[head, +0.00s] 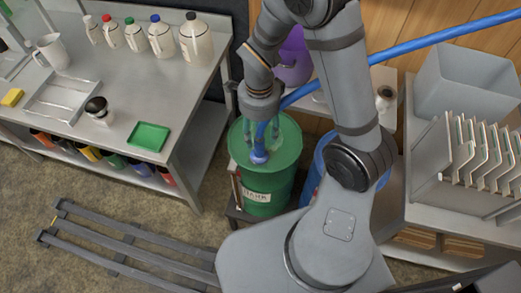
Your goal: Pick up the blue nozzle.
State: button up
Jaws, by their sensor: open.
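The blue nozzle (259,156) stands upright on the lid of a green drum (279,155). A blue hose (410,47) runs to it from the upper right and bends down close under my wrist. My gripper (262,141) points down over the drum lid. Its fingers are open, one to each side of the nozzle's upper part. I cannot tell whether they touch it. The gripper body hides the nozzle's top.
A purple container (293,58) stands behind the drum. A blue drum (316,170) is partly hidden behind my arm. A grey rack (70,225) lies on the floor.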

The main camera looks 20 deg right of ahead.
aim_at(260, 147)
jog(key=shift+s+a+f+p, duration=0.1)
jog(key=shift+f+p, duration=0.1)
jog(key=shift+f, duration=1.4)
jog(key=shift+s+f+p, duration=0.1)
jog(key=shift+f+p, duration=0.05)
jog(key=shift+f, duration=1.4)
jog(key=shift+c, duration=0.4)
grip_shut()
